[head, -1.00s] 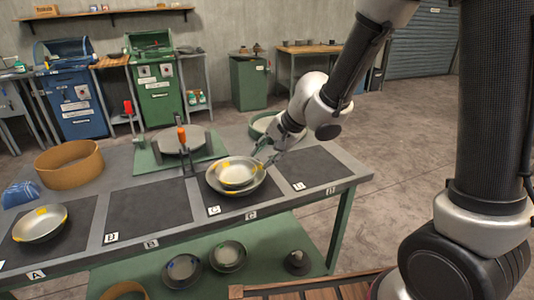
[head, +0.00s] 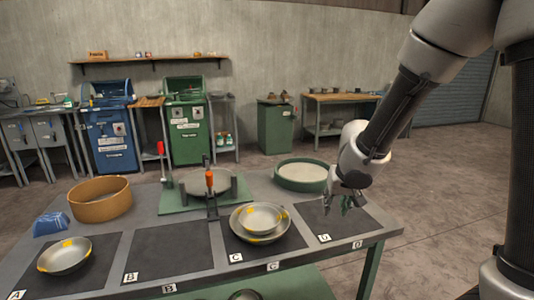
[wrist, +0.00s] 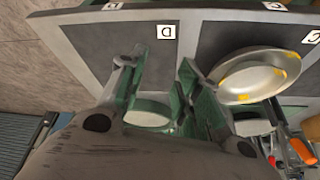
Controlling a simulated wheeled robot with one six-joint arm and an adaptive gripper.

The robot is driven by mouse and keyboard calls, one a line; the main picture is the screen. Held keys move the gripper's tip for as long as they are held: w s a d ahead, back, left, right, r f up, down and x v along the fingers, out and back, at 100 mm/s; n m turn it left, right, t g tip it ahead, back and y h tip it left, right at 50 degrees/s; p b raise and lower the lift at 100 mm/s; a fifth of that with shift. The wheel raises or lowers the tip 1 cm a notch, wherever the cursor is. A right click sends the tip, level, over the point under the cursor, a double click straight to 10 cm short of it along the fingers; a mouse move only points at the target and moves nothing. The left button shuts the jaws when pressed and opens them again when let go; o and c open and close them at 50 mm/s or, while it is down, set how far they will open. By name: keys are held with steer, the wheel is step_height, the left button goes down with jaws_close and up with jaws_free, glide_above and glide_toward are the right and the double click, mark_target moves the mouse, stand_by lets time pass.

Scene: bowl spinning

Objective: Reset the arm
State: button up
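My gripper (head: 346,204) is over mat D at the right end of the table, with its fingers apart and nothing between them. In the wrist view my gripper (wrist: 157,78) also shows open and empty, with a bare part of mat D (wrist: 115,45) beyond its fingers. To its left in the head view, a small metal bowl with yellow marks (head: 262,218) sits inside a wider metal bowl (head: 245,235) on mat C. The nested bowls are apart from my gripper. Another metal bowl with yellow marks (head: 64,256) rests on mat A. Mat B (head: 165,250) is bare.
Behind the mats stand a wooden ring (head: 101,203), a round wheel (head: 206,182) on a green base with an orange-handled post (head: 210,180), and a green-rimmed round tray (head: 302,176). A blue object (head: 50,224) lies at the left. Cabinets line the back wall.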

steer(key=s+d+r+n+g+h, duration=0.15)
steer(key=s+d+r, duration=0.35)
steer(key=d, duration=0.5)
steer(key=s+d+r, duration=0.3)
steer(key=s+r, duration=0.2)
steer(key=s, duration=0.4)
steer(key=s+d+r+t+y, duration=0.1)
steer(key=s+d+r, duration=0.2)
steer(key=s+r, duration=0.3)
steer(key=s+m, duration=0.1)
steer(key=s, duration=0.2)
steer(key=shift+s+r, duration=0.15)
steer(key=shift+s, duration=0.15)
